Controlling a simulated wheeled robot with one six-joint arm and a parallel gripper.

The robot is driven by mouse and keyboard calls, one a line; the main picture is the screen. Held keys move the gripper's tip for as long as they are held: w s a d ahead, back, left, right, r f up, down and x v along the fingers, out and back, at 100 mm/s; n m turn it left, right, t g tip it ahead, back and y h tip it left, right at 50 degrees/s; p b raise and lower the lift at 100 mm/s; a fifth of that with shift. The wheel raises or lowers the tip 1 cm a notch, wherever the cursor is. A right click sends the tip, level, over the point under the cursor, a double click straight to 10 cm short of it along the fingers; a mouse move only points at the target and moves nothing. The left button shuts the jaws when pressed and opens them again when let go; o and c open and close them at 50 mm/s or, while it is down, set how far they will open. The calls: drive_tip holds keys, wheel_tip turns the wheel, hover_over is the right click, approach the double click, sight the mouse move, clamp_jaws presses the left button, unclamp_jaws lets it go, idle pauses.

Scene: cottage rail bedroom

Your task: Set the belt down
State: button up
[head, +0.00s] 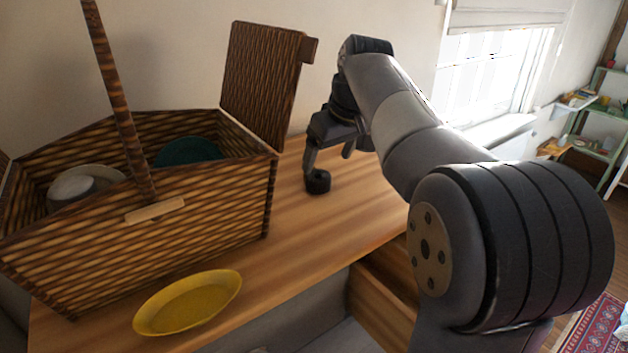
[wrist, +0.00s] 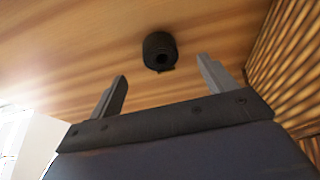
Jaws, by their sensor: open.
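The belt (head: 317,181) is a small black roll on the wooden table top (head: 325,222), to the right of the wicker basket. In the wrist view the rolled belt (wrist: 159,51) rests on the wood, beyond the fingertips and between their lines. My gripper (head: 330,150) is just above and behind the belt in the head view. In the wrist view my gripper (wrist: 163,70) has its two fingers spread wide with nothing between them. The belt appears clear of both fingers.
A wicker basket (head: 185,225) with a raised lid (head: 262,85) stands at left, holding a white item (head: 72,187) and a dark green item (head: 190,152). A yellow plate (head: 188,302) lies near the front edge. An open drawer (head: 385,300) is below. Table around the belt is clear.

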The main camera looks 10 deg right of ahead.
sight(319, 177)
drive_tip(key=shift+w+p+x, duration=0.15)
drive_tip(key=shift+p+x, duration=0.3)
drive_tip(key=shift+x, duration=1.3)
drive_tip(key=shift+w+p+x, duration=0.1)
drive_tip(key=shift+p+x, duration=0.3)
drive_tip(key=shift+x, duration=1.35)
drive_tip(key=shift+r, duration=0.1)
drive_tip(key=shift+c, duration=0.5)
drive_tip(key=c, duration=1.1)
drive_tip(key=shift+r, duration=0.1)
drive_tip(key=shift+c, duration=0.2)
